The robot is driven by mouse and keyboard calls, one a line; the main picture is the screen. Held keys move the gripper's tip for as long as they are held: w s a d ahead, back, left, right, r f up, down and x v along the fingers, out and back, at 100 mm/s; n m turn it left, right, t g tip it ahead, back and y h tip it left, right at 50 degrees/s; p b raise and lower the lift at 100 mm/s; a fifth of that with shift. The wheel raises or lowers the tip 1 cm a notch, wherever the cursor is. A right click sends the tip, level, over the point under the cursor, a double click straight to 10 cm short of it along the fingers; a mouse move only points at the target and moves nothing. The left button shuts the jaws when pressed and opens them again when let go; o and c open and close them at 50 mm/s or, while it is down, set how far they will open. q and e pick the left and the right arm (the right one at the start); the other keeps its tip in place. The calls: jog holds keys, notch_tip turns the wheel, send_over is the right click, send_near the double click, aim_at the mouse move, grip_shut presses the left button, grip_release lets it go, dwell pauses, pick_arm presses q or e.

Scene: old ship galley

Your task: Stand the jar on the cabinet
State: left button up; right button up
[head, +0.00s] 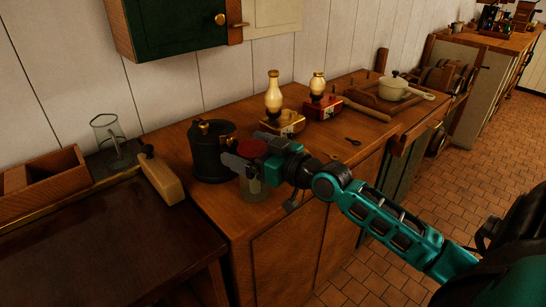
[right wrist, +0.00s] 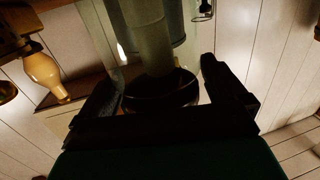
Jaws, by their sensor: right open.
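The jar (head: 256,189) is clear glass with a red lid. It appears to stand upright on the wooden cabinet top (head: 222,212), near the front edge; its base is partly unclear. My right gripper (head: 252,154) is open, with its fingers on either side of the jar near the lid. In the right wrist view the jar (right wrist: 150,45) shows between the two open fingers (right wrist: 162,92), its lid dark in shadow. I see no clear grip on it. My left gripper is not in view.
A black canister (head: 208,155) stands just left of the jar. Two lamps, one brass (head: 274,98) and one red (head: 318,90), stand behind the gripper. A pale pot (head: 393,89) is farther right. A green wall cupboard (head: 170,25) hangs above. Free cabinet top lies right of the gripper.

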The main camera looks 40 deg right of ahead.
jog(key=v, duration=1)
notch_tip(320, 180, down, 6)
jog(key=s+g+h, duration=0.1)
jog(key=s, duration=0.2)
jog(key=s+a+f+g, duration=0.2)
jog(key=s+a+f, duration=0.1)
jog(key=a+f, duration=0.4)
jog(key=s+a+f+g+h, duration=0.1)
jog(key=s+a+f+g, duration=0.2)
jog(key=a+f, duration=0.5)
notch_tip(320, 180, down, 6)
jog(key=shift+s+a+r+m+h, duration=0.15)
jog(key=shift+s+m+h, duration=0.15)
jog(key=shift+s, duration=0.25)
jog(key=shift+r+p, duration=0.85)
